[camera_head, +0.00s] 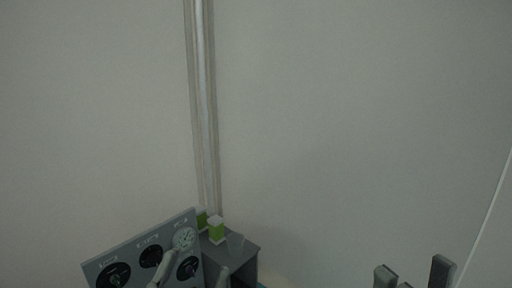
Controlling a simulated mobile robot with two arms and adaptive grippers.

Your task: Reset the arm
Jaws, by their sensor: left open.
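My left gripper (197,265) shows at the bottom edge, left of the middle. Its two pale grey fingertips stand apart with nothing seen between them, in front of a grey panel with round black dials. My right gripper (413,268) shows at the bottom right. Its two darker fingertips also stand apart, against the plain wall, and it looks empty. The rest of both grippers and both arms lies below the picture.
The tilted dial panel (131,254) stands at the bottom left. Beside it is a grey box (246,257) with small green-and-white blocks (216,230) near it. A vertical pipe (204,100) runs up the wall. The wall area above is clear.

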